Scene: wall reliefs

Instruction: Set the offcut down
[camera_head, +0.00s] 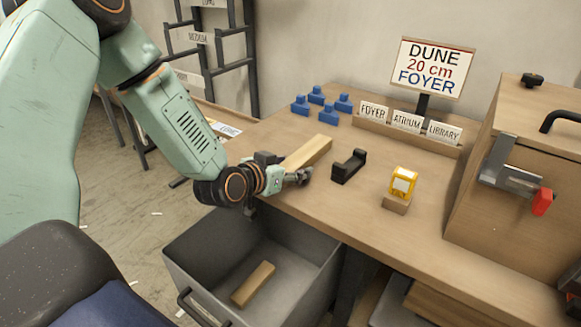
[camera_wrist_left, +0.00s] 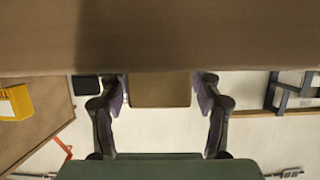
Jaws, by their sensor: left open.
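A pale wooden offcut (camera_head: 307,152) lies on the bench (camera_head: 335,205) near its left edge. A second short wooden piece (camera_head: 253,284) lies in the grey bin below. My left gripper (camera_head: 303,176) is low at the bench edge, just in front of the pale offcut. I cannot tell which piece that face belongs to. My right gripper is not in view.
The grey bin (camera_head: 190,268) stands open below the bench edge. A black holder (camera_head: 349,166), a yellow tape measure (camera_head: 403,181) on a small block, several blue pieces (camera_head: 300,106) and a card rack (camera_head: 404,124) stand on the bench. A wooden box (camera_head: 520,190) with a clamp is at the right.

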